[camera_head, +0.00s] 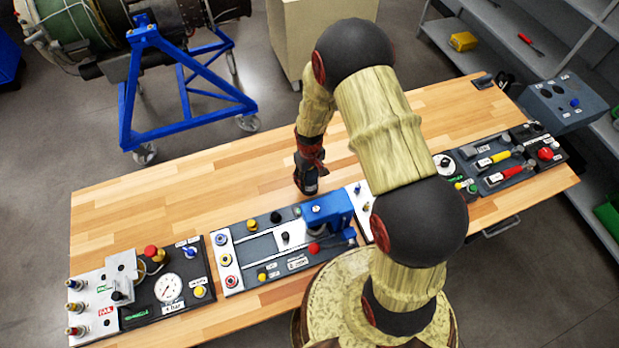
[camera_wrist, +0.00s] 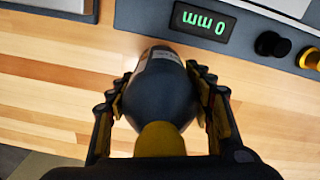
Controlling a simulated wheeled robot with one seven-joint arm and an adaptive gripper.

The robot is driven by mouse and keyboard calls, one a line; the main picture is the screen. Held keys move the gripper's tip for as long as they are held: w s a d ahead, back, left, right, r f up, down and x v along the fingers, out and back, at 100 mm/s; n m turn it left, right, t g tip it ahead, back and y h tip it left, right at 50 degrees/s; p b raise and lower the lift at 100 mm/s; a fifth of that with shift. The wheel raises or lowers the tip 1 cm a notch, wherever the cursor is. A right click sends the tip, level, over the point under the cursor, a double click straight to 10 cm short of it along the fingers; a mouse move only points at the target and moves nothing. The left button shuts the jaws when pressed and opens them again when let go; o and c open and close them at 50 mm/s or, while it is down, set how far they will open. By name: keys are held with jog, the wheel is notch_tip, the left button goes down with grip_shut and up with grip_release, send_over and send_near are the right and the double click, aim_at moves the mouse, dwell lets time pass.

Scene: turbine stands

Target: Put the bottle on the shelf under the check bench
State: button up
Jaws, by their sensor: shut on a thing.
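My gripper (camera_wrist: 163,92) is shut on a dark grey bottle (camera_wrist: 157,86) with a yellow cap (camera_wrist: 160,140) and a pale label. A finger presses on each side of its body in the wrist view. In the head view my gripper (camera_head: 306,180) is low over the wooden top of the bench (camera_head: 165,195), behind the blue device. The bottle is hard to make out there. I cannot tell whether the bottle touches the wood. No shelf under this bench shows; the top covers what is below.
Control panels with knobs, a gauge (camera_head: 168,287) and a blue device (camera_head: 328,212) line the bench's near edge. The bench's far left is clear. A blue turbine stand (camera_head: 150,90) stands behind, a beige cabinet (camera_head: 310,35) at the back, and grey shelving (camera_head: 560,60) at the right.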

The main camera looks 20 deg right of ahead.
jog(key=o, duration=1.7)
